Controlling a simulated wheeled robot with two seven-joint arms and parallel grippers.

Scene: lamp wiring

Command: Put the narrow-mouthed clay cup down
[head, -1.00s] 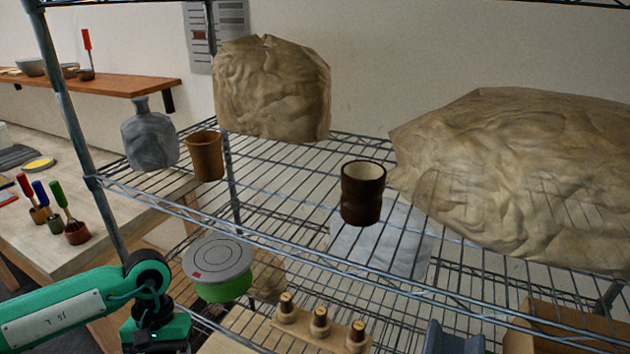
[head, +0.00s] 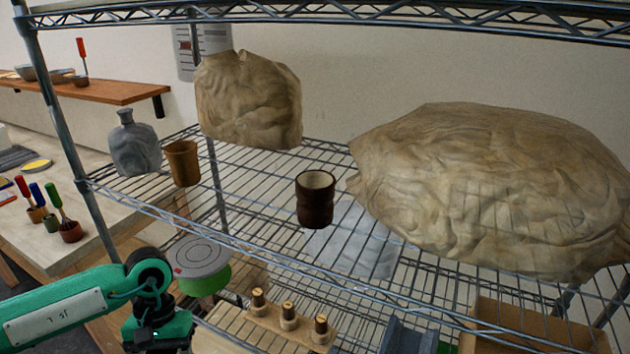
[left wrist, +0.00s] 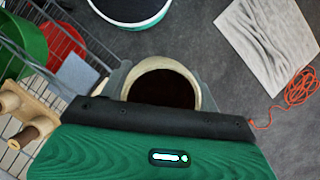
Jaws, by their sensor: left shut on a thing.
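My left gripper (left wrist: 162,88) is shut on a round cup (left wrist: 187,70) with a pale cream rim and a dark inside, seen from above in the left wrist view. The cup sits between the two grey fingers, with grey floor behind it. In the head view my left wrist shows at the bottom left, beside the wire rack; the fingers and held cup are below the picture. A dark brown cup with a cream inside (head: 315,203) and a tapered brown cup (head: 182,163) stand on the rack's upper wire shelf (head: 262,165). My right gripper is not in view.
A paper bag (head: 248,100) and a large crumpled bag (head: 490,190) flank the dark cup. A grey bottle (head: 134,148) stands at the left. Below are a green tub with grey lid (head: 203,268) and a wooden peg block (head: 268,320). An orange cord (left wrist: 298,90) lies on the floor.

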